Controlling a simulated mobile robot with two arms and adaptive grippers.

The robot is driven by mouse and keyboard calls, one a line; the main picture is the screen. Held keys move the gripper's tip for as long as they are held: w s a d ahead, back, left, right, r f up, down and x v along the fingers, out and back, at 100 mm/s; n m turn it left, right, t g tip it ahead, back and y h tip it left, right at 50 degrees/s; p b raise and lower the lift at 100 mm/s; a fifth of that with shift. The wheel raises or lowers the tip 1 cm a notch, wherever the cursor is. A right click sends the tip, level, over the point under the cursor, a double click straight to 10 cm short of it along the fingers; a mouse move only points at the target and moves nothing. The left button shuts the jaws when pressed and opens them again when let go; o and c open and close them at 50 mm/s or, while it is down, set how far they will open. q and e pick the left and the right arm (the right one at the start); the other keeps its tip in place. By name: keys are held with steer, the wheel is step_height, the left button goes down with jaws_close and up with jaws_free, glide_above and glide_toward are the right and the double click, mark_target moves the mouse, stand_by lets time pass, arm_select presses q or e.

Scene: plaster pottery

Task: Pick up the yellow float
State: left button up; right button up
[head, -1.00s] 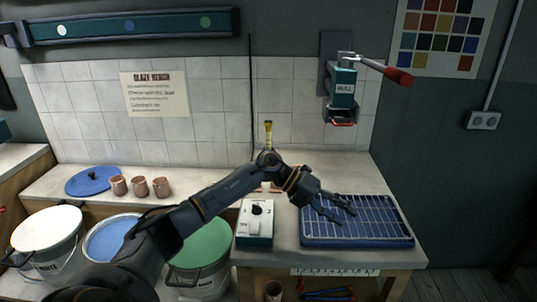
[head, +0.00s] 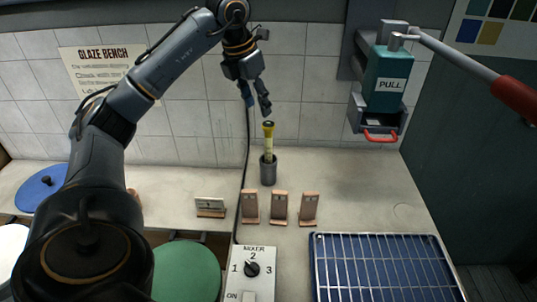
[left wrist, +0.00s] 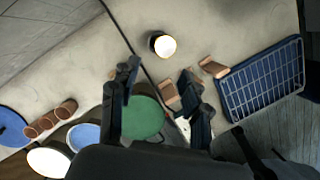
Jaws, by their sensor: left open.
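The yellow float (head: 268,145) stands upright in a dark grey cup (head: 268,173) on the bench near the tiled wall. Its lower part is hidden inside the cup. My right gripper is not in view.
Several small terracotta tiles (head: 279,208) stand in front of the cup. A mixer box (head: 250,285) and a blue tray with a wire rack (head: 385,270) lie nearer. A wall-mounted lever press (head: 386,80) is to the right. A black cable (head: 243,180) runs left of the cup.

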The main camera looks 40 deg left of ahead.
mark_target(263, 126)
arm_select(q)
steer(key=x, duration=0.7)
steer(key=shift+f+p, duration=0.3)
steer(key=shift+f, duration=0.1)
steer(key=shift+w+d+f, duration=0.1)
steer(key=shift+w+f, duration=0.1)
steer(key=shift+f, duration=0.25)
steer(key=p+x, duration=0.2)
steer(key=x, duration=0.2)
steer(key=shift+w+d+f, duration=0.1)
steer(key=shift+f, duration=0.25)
jaws_close()
